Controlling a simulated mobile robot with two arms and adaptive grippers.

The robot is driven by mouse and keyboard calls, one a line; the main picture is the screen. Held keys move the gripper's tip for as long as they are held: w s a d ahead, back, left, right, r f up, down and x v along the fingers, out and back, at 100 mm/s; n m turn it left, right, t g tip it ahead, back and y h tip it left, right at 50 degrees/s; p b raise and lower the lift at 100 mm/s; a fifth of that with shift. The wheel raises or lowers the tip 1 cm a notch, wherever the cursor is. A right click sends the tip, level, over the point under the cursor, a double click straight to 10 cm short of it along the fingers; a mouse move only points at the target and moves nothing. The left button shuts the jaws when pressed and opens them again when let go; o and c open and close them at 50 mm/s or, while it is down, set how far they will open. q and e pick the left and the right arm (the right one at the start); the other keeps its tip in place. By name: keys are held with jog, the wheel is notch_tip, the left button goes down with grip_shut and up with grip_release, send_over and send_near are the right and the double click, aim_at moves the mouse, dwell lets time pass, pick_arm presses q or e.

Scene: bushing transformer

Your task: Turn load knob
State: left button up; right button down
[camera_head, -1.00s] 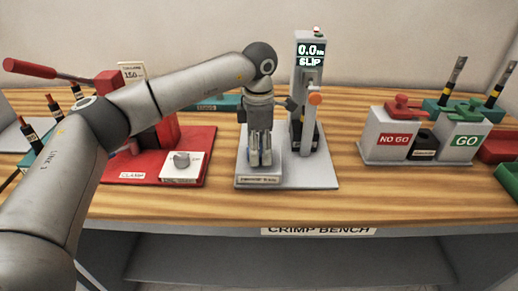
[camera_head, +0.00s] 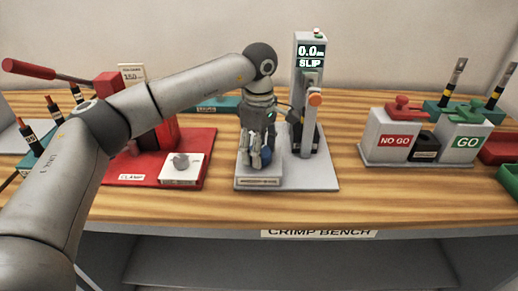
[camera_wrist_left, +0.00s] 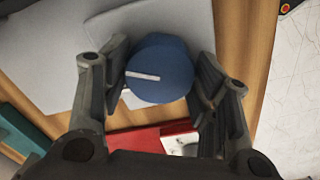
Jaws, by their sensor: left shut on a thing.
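The load knob is a round blue knob with a white line across its top, seen between the fingers in the left wrist view (camera_wrist_left: 160,68). In the head view, a bit of its blue side (camera_head: 267,154) shows beside the fingers, the rest hidden. It sits on the front block of the grey tester (camera_head: 310,180). My left gripper (camera_head: 256,158) points down over the knob and is shut on it, a finger on either side. The tester's screen (camera_head: 310,56) reads "0.0" and "SLIP". My right gripper is not in view.
A red clamp base (camera_head: 198,145) with a small white dial box (camera_head: 183,170) lies to the left. NO GO (camera_head: 395,143) and GO (camera_head: 466,143) boxes stand farther right. The bench front is clear.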

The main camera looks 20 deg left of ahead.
pick_arm(q)
jog(key=shift+r, duration=0.1)
dwell(0.3)
jog(key=o, duration=1)
notch_tip(320, 180, up, 12)
dwell(0.3)
